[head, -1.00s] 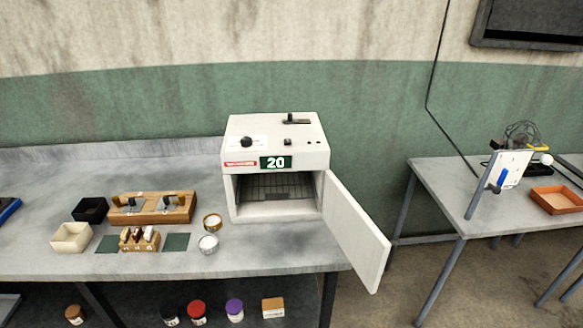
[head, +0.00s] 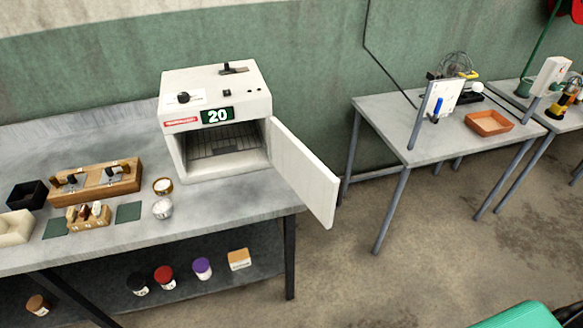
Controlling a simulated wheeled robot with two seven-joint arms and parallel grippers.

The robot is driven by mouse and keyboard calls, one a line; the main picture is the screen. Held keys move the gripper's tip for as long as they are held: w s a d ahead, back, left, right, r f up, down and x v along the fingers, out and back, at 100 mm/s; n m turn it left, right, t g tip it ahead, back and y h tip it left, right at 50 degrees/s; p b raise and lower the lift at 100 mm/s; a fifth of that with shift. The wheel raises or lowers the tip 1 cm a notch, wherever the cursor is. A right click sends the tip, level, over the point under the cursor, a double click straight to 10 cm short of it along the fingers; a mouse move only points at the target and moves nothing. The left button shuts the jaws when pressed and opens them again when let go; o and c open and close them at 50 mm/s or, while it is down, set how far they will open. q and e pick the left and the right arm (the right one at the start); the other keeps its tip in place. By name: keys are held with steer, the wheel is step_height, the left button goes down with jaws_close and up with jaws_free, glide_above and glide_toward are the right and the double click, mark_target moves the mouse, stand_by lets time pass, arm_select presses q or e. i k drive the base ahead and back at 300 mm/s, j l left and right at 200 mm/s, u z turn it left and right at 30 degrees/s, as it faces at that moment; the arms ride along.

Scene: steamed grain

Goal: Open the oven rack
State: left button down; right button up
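The white oven (head: 217,120) stands on the grey bench, its green display reading 20. Its door (head: 305,175) is swung wide open to the right and sticks out past the bench's right end. Inside the dark chamber a wire rack (head: 222,146) lies within the oven, not visibly sticking out past the front. Neither of my grippers shows in the head view.
A wooden holder (head: 97,183) and small boxes are further left. Jars (head: 165,278) sit on the lower shelf. A second table (head: 400,118) stands right, with open floor (head: 400,270) before it.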

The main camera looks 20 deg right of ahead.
mark_target(223, 151)
steer(key=i+l+u, duration=0.15)
steer(key=l+u, duration=0.75)
steer(key=l, duration=0.15)
steer(key=l+u, duration=0.15)
steer(key=l, duration=1.55)
